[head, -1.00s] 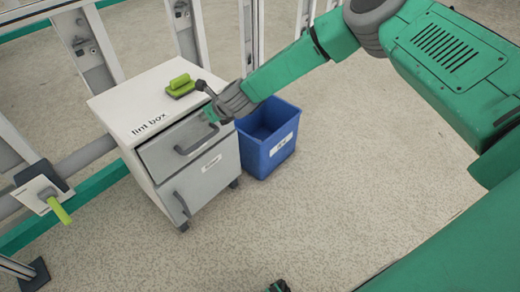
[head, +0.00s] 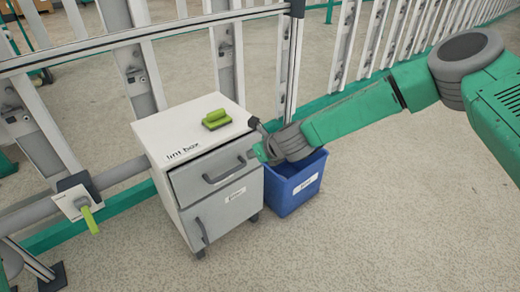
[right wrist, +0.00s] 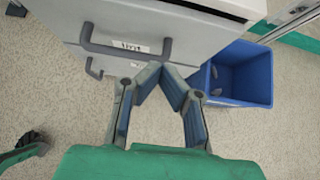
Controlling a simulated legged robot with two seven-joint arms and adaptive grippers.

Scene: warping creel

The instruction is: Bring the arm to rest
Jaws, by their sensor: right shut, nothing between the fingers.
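My right gripper (head: 258,140) is beside the upper right front corner of the white lint box cabinet (head: 185,130), at the far end of my green arm. In the right wrist view its two fingers (right wrist: 161,76) lean together at the tips, with nothing between them. The cabinet's upper drawer (head: 213,177) stands slightly out, with a dark gap along its top. The drawer's grey handle (right wrist: 125,48) shows ahead of the fingers, apart from them.
A blue bin (head: 293,190) stands right of the cabinet, partly under my right wrist; small grey scraps (right wrist: 216,80) lie in it. A green brush-like tool (head: 216,120) lies on the cabinet top. The front floor is clear.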

